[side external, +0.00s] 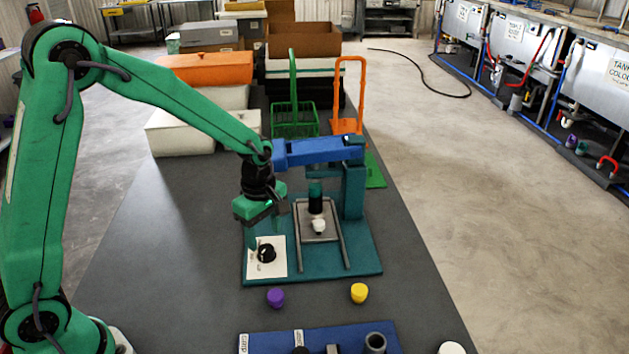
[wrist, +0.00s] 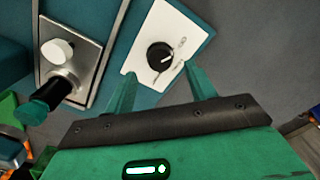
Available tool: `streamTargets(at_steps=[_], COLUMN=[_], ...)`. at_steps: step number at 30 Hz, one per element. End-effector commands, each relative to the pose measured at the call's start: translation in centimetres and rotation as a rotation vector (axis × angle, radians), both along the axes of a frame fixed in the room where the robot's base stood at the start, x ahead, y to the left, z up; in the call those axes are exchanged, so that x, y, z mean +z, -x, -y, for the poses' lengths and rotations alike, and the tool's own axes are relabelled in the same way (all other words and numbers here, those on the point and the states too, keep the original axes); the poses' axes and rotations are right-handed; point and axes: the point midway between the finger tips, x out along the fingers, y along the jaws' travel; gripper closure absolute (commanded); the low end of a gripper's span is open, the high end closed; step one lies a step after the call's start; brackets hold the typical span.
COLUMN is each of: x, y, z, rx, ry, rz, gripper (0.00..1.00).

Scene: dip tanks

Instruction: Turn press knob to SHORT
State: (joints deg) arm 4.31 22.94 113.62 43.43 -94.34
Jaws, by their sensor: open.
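The press knob (side external: 267,253) is a round black dial with a white pointer line, on a white label plate (side external: 280,271) at the press's front left corner. In the wrist view the knob (wrist: 160,56) lies just beyond and between my fingertips, its line pointing up and right. The printing on the plate (wrist: 190,22) is too small to read. My green gripper (side external: 267,236) is over the knob, pointing down. In the wrist view my gripper (wrist: 158,74) is open, with nothing between the fingers. I cannot tell whether a finger touches the plate.
The press has a teal base (side external: 318,274), a blue top arm (side external: 318,151) and a metal tray (side external: 330,234) holding a white piece (side external: 318,226). Purple (side external: 276,297) and yellow (side external: 359,292) pieces stand in front. Green (side external: 294,122) and orange (side external: 347,126) carriers stand behind.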

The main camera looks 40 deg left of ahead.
Motion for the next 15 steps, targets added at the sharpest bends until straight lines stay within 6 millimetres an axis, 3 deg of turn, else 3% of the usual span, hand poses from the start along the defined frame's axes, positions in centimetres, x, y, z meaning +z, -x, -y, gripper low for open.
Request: streamTargets(at_steps=[6,15], x=[-2.7,-4.2], y=[0.1,0.1], z=[0.0,0.0], rx=[0.000,-0.001], ry=[0.000,0.000], rz=[-0.003,0.000], gripper=[0.45,0.45])
